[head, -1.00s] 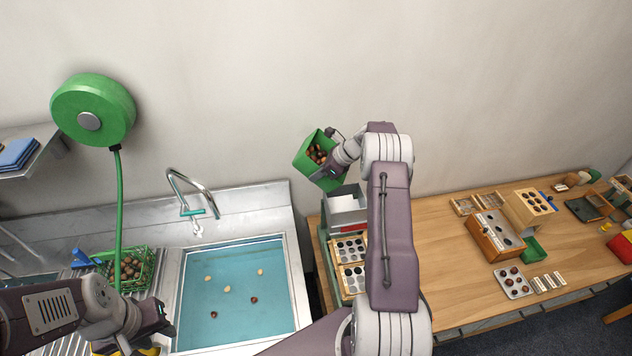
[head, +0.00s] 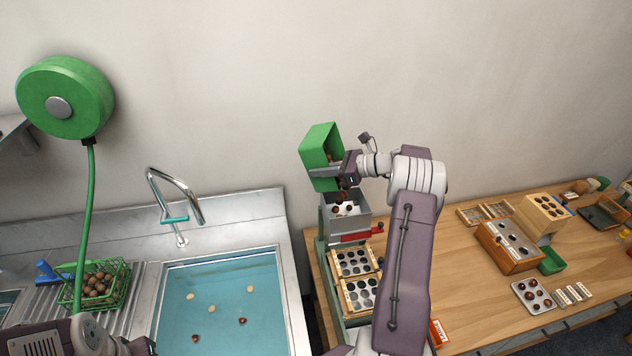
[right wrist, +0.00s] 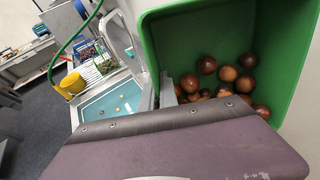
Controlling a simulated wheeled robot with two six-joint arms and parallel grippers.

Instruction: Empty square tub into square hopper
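The green square tub (head: 319,146) is tipped steeply over the grey square hopper (head: 347,225), its open side turned toward the hopper. Several brown chestnuts lie in the hopper. In the right wrist view the tub (right wrist: 200,42) fills the upper right, with several chestnuts (right wrist: 228,73) gathered inside by the lower wall. My right gripper (head: 335,171) is shut on the tub's wall and holds it above the hopper. My left gripper (head: 142,347) is at the bottom edge, near the sink, mostly cut off, so its fingers do not show clearly.
Below the hopper are sorting trays with round holes (head: 355,262). A sink (head: 222,300) with a few floating nuts and a tap is left. A green wire basket of chestnuts (head: 95,285) stands beside it. The wooden table (head: 465,290) holds boxes and a muffin-like tray at right.

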